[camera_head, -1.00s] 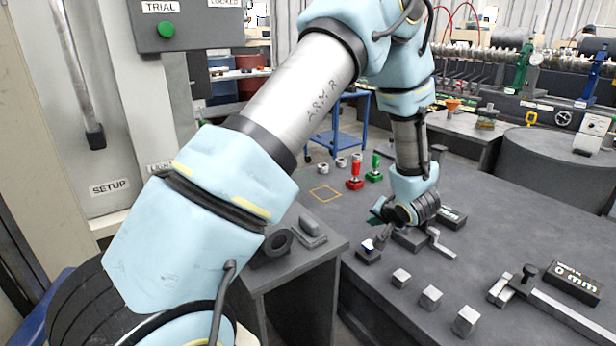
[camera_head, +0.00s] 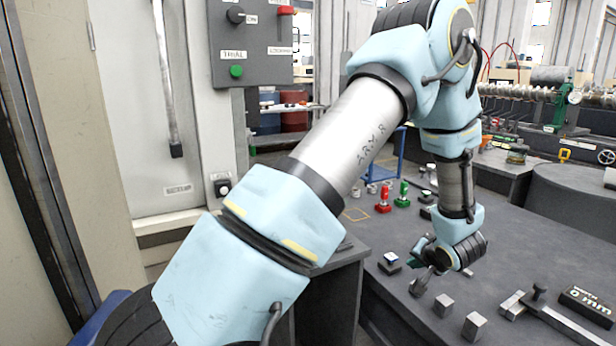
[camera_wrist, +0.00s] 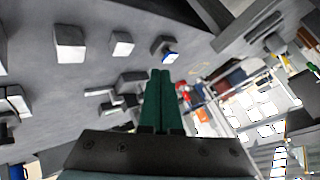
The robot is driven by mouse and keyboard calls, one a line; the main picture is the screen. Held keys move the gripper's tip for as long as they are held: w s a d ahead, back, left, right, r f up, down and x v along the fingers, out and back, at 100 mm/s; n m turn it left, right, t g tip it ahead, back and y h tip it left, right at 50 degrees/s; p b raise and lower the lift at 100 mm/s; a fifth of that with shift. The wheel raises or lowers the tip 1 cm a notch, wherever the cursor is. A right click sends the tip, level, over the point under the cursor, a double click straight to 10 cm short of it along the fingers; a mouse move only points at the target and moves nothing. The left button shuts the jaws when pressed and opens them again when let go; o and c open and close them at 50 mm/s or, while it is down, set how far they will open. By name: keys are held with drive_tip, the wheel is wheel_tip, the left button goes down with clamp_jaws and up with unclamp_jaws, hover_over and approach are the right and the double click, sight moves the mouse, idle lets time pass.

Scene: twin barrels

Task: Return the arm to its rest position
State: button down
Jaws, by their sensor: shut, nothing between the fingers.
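My arm reaches across the head view from the lower left, bends at the top and hangs down over the dark bench (camera_head: 540,245). My gripper (camera_head: 418,248), with dark green fingers, is at the end of the arm, pointing left, low above the bench beside a few grey metal blocks. In the wrist view, the two green fingertips (camera_wrist: 159,76) lie together with nothing between them. A small block with a blue top (camera_wrist: 166,48) shows past the tips, and it also stands left of my gripper in the head view (camera_head: 389,264).
Grey blocks (camera_head: 443,306) stand near the bench's front. A caliper-like tool (camera_head: 562,318) and a "0 mm" block (camera_head: 588,305) lie at right. Red (camera_head: 383,199) and green (camera_head: 403,194) pieces stand behind. A control box (camera_head: 250,45) hangs on the cabinet at upper left.

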drive_tip(key=w+a+r+n+g+h, duration=0.1)
drive_tip(key=a+r+n+g+h, duration=0.1)
drive_tip(key=a+r, duration=0.4)
drive_tip(key=w+a+r+n+g+h, duration=0.1)
drive_tip(key=a+r, duration=0.2)
drive_tip(key=a, duration=0.5)
drive_tip(key=s+a+r+n+g+y, duration=0.1)
drive_tip(key=s+a+n+g, duration=0.1)
drive_tip(key=s+a, duration=0.5)
drive_tip(key=s+a+r+n+g+y, duration=0.1)
drive_tip(key=s+a+r+n+g, duration=0.1)
drive_tip(key=s+a, duration=0.5)
drive_tip(key=a, duration=0.5)
drive_tip(key=shift+s+a+r, duration=0.2)
drive_tip(key=shift+s+a, duration=0.05)
drive_tip(key=shift+a, duration=0.05)
